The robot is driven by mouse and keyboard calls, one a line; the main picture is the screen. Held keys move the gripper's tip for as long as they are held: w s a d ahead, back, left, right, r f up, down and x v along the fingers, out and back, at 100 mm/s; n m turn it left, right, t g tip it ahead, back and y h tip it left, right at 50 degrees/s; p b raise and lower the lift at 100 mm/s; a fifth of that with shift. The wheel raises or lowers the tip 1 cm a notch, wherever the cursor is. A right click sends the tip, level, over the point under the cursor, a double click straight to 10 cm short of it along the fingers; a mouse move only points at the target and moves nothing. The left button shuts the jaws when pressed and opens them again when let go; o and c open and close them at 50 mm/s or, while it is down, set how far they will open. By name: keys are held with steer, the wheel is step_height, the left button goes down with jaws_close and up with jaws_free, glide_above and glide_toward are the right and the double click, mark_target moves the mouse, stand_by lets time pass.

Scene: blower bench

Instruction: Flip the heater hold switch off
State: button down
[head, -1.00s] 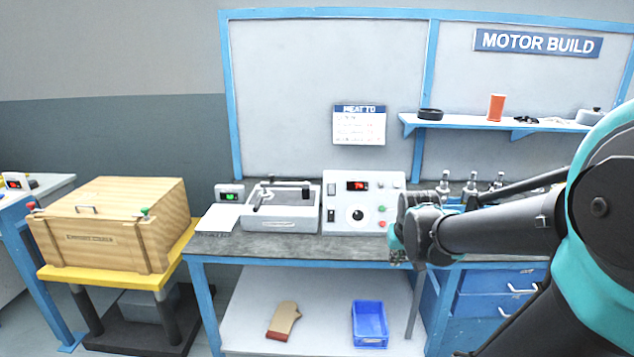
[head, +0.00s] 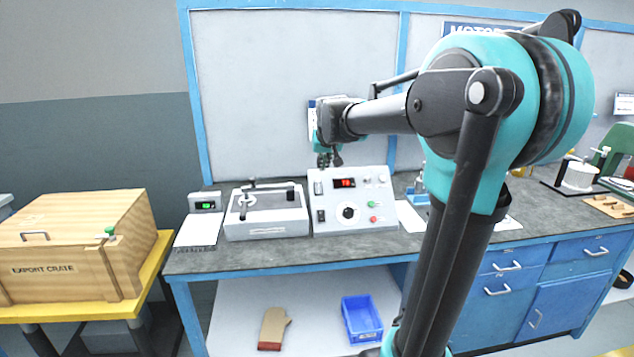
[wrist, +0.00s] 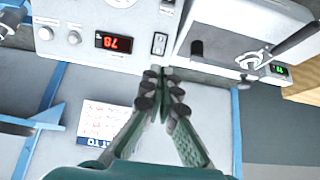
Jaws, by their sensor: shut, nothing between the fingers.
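The white control box (head: 375,208) stands on the bench, with a red number display (head: 344,183), a black dial, and green and red buttons. It has an upper-left switch (head: 318,187) and a black lower-left rocker switch (head: 321,215). Their labels are too small to read, so I cannot tell which is heater hold. The upper switch also shows in the wrist view (wrist: 159,43), just beyond my fingertips. My gripper (head: 329,161) is shut and empty, above and near the box's upper left. In the wrist view its fingertips (wrist: 163,78) meet below that switch, with no clear contact.
A grey clamp fixture (head: 266,215) stands close left of the box, with a small green-display unit (head: 205,202) beyond it. A back panel (head: 290,90) rises behind the bench. A wooden crate (head: 80,245) sits at left.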

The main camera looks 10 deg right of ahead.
glide_toward(318, 185)
steer(key=x, duration=0.4)
steer(key=shift+f, duration=0.5)
steer(key=shift+x, duration=0.95)
steer(key=shift+w+r, duration=0.1)
steer(key=shift+w, duration=0.05)
steer(key=shift+w, duration=0.5)
steer(key=shift+s, duration=0.2)
steer(key=shift+s+f, duration=0.45)
steer(key=shift+s, duration=0.2)
steer(key=shift+r, duration=0.1)
